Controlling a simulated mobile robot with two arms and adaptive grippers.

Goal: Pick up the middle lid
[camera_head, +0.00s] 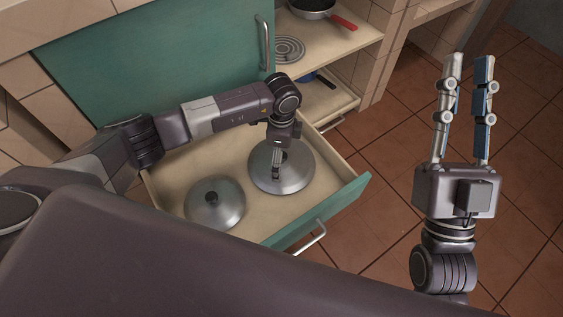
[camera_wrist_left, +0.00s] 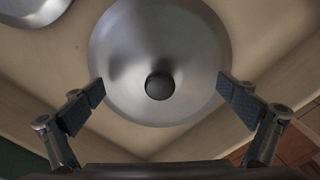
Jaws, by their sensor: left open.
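A large silver lid (camera_head: 296,178) lies in the open drawer (camera_head: 255,222). A smaller silver lid with a dark knob (camera_head: 215,213) lies to its left. Whether another lid is hidden behind my left arm, I cannot tell. My left gripper (camera_head: 277,172) points down over the large lid. In the left wrist view, this lid (camera_wrist_left: 160,40) with its round black knob (camera_wrist_left: 159,87) sits between the wide-open fingers of the left gripper (camera_wrist_left: 162,104), which hold nothing. Part of another lid (camera_wrist_left: 35,8) shows at the upper left. My right gripper (camera_head: 471,65) is open and empty, pointing up over the floor.
A green cabinet door (camera_head: 150,60) stands behind my left arm. A shelf at the back holds a dark pan with a red handle (camera_head: 343,22). The drawer's green front (camera_head: 330,207) has a metal handle (camera_head: 312,240). Tiled floor (camera_head: 390,180) is free at the right.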

